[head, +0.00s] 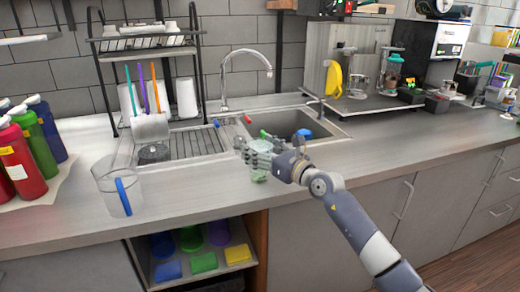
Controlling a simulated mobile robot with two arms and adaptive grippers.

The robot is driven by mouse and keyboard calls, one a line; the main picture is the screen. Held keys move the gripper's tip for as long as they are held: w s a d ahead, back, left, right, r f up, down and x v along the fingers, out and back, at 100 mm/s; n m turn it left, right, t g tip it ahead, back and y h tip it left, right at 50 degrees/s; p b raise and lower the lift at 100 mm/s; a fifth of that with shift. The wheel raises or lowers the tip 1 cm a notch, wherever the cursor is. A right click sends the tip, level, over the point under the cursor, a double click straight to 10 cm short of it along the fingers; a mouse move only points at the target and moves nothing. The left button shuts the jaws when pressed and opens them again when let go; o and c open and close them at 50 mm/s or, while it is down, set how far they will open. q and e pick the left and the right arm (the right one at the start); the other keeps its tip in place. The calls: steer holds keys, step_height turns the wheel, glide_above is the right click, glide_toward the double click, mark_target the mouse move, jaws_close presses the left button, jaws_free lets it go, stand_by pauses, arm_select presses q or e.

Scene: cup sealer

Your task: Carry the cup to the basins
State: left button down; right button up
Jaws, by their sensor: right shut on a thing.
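My right gripper (262,158) reaches in from the lower right over the counter's front edge, just in front of the sink. It is shut on a pale, see-through greenish cup (259,175), partly hidden by the fingers. The basin (297,123) on the right lies just behind the gripper and holds a blue item and a green item. To its left is a drainer section (188,143) with ridges and a dark round drain part. My left gripper is not in view.
A clear pitcher with a blue handle (118,189) stands on the counter at left, near several coloured bottles (40,137). A curved faucet (247,56) rises behind the sink. A dish rack (150,50) stands behind the drainer. The counter right of the basin (405,135) is clear.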

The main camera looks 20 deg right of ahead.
steer(key=o, duration=1.4)
steer(key=shift+r, duration=0.1)
steer(key=shift+s+d, duration=0.1)
steer(key=shift+s, duration=0.15)
steer(key=shift+b+v, duration=0.5)
steer(key=shift+v, duration=5.25)
